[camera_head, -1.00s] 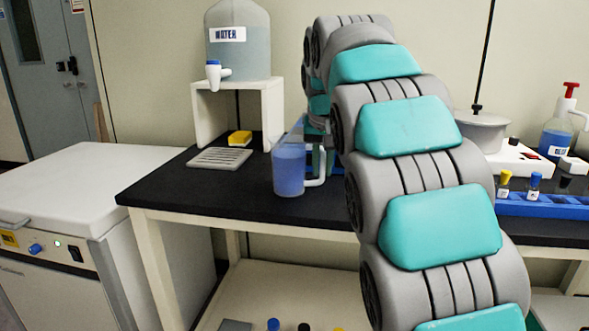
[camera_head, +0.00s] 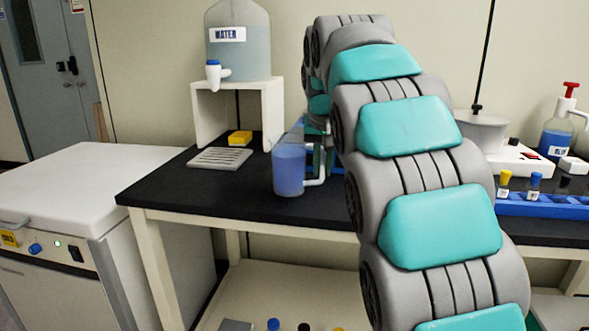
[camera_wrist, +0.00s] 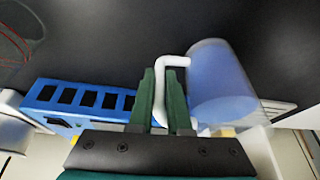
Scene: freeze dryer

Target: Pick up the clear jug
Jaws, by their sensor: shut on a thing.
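The clear jug (camera_head: 289,170) looks bluish and stands upright near the front of the black bench top in the head view. Its white handle (camera_wrist: 172,66) points toward my gripper. In the wrist view the jug (camera_wrist: 218,88) is at the right. My gripper (camera_wrist: 160,84) has its two green fingers on either side of the handle and is shut on it. In the head view my arm hides most of the gripper. I cannot tell whether the jug's base touches the bench.
A water tank (camera_head: 238,45) with a tap sits on a white stand (camera_head: 273,107). A grey slatted tray (camera_head: 220,158) and a yellow block (camera_head: 240,137) lie to the left. A blue rack (camera_wrist: 75,96) is behind the jug. A white machine (camera_head: 90,190) stands left of the bench.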

